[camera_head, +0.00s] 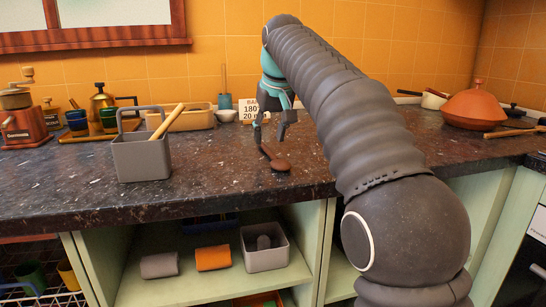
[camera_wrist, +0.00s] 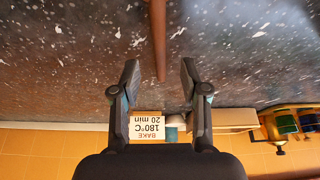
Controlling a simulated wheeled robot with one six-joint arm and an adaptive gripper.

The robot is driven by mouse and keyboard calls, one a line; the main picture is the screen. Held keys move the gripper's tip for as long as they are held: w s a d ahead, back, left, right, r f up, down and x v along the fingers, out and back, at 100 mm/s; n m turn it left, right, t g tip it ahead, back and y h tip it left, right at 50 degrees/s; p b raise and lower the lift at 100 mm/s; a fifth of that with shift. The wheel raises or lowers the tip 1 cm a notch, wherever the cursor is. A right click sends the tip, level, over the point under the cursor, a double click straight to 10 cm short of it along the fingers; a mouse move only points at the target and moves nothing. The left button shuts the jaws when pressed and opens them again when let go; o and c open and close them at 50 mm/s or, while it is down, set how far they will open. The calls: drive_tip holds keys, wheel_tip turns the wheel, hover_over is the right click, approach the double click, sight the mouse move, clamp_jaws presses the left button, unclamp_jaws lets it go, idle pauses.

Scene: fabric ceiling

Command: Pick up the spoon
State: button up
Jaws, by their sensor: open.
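The brown wooden spoon (camera_head: 281,165) lies on the dark speckled countertop, its bowl toward the front edge and its handle pointing back toward the wall. My gripper (camera_head: 270,138) is open and empty, above the handle end of the spoon. In the wrist view, the spoon's handle (camera_wrist: 158,40) runs between the two spread fingers of my gripper (camera_wrist: 158,66), with space on both sides. The spoon's bowl is out of the wrist view. I cannot tell the exact height of the fingertips above the counter.
A grey caddy (camera_head: 142,158) with a wooden utensil stands left on the countertop (camera_head: 215,184). A "BAKE 180°C 20 min" card (camera_head: 249,106) stands behind my gripper. A terracotta pot (camera_head: 480,106) is at the right. The counter around the spoon is clear.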

sight(267, 148)
drive_tip(key=shift+x, duration=1.65)
clamp_jaws()
